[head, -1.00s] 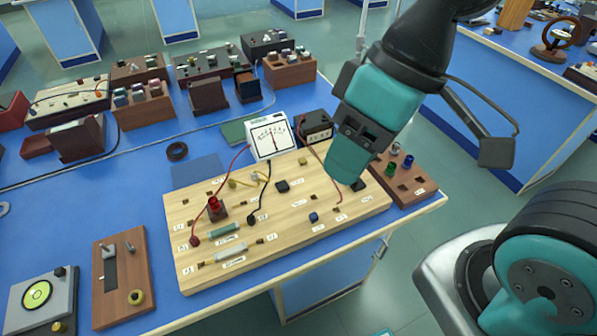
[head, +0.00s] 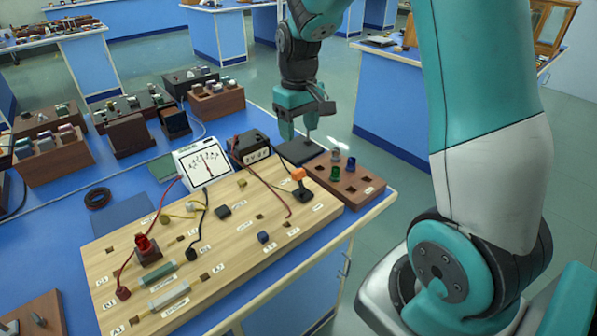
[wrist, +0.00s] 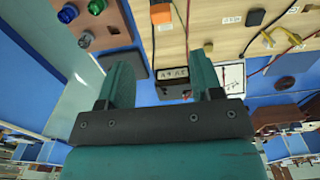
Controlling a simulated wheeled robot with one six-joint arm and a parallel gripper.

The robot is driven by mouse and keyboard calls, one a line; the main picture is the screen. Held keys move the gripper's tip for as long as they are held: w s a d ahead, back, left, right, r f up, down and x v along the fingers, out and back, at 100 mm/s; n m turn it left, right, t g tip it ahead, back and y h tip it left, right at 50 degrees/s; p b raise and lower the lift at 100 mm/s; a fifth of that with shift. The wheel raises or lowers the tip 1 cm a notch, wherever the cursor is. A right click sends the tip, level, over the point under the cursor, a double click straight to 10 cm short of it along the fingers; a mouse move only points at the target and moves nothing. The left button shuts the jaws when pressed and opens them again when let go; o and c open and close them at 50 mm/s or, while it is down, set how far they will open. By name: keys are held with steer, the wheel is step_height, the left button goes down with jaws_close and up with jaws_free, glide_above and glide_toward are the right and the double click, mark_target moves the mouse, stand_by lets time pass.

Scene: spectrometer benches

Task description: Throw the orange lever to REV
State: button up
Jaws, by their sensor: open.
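The orange lever (head: 298,174) stands on a dark base at the right end of the pale wooden circuit board (head: 215,262). Its orange handle is up; the labels near it are too small to read. In the wrist view the orange handle (wrist: 160,13) is at the top edge, beyond and between my fingers. My gripper (head: 300,132) is open and empty, behind the board over the far bench edge, above a dark flat pad. In the wrist view its two fingers (wrist: 162,72) are spread wide, apart from the lever.
A brown block with coloured knobs (head: 349,187) stands right of the lever. A black box (head: 252,147) and a white meter (head: 203,162) stand behind the board. Red and black leads (head: 133,262) cross the board. Open floor lies beyond the bench's right edge.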

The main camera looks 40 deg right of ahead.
mark_target(298, 171)
step_height(298, 171, down, 12)
steer(key=shift+a+f, duration=0.1)
steer(key=shift+f, duration=0.1)
steer(key=shift+c, duration=0.2)
